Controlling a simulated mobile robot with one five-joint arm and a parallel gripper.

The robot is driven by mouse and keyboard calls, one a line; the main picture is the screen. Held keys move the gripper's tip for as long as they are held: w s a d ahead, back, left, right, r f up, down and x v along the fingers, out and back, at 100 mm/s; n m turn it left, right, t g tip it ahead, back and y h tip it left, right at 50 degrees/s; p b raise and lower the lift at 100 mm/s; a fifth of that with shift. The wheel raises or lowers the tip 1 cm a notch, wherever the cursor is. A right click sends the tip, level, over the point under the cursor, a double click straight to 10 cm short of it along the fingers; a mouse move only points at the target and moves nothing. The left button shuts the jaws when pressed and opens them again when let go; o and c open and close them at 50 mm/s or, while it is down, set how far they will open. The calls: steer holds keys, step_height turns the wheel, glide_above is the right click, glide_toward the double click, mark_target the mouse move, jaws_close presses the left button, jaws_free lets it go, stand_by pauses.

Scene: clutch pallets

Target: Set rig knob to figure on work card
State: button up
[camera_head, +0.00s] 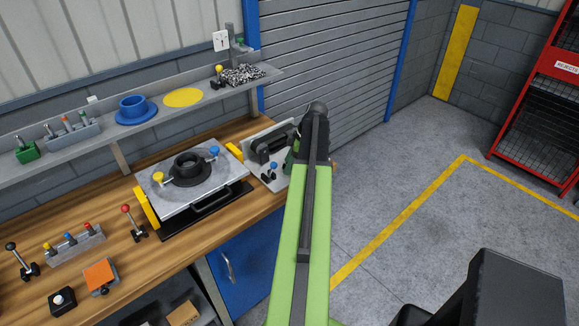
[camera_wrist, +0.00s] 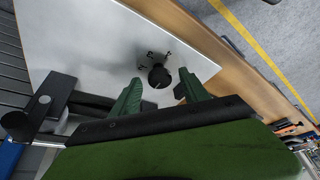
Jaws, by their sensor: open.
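The rig (camera_head: 252,169) is a pale plate with dark roller-like parts at the bench's right end, partly hidden by my arm. In the wrist view its plate (camera_wrist: 95,45) fills much of the picture.
A dark bar with a grey-capped post (camera_wrist: 50,100) lies left of my fingers. On the bench (camera_head: 185,235) are a plate fixture (camera_head: 205,160), a red-knobbed lever (camera_head: 133,222) and an orange block (camera_head: 100,274). The shelf (camera_head: 150,125) runs above. Floor at right is open.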

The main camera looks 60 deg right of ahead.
jaws_close()
steer(key=shift+a+m, duration=0.1)
steer(key=shift+m, duration=0.3)
steer(key=m, duration=0.1)
steer(key=m+h, duration=0.1)
steer(key=m, duration=0.1)
steer(key=m+h, duration=0.1)
steer(key=m, duration=0.1)
steer(key=shift+s+a, duration=0.1)
steer(key=shift+a, duration=0.15)
steer(key=m+h, duration=0.2)
steer(key=m, duration=0.4)
steer(key=shift+a, duration=0.1)
stand_by(0.5)
jaws_free()
steer(key=shift+r+h, duration=0.1)
steer(key=shift+h, duration=0.2)
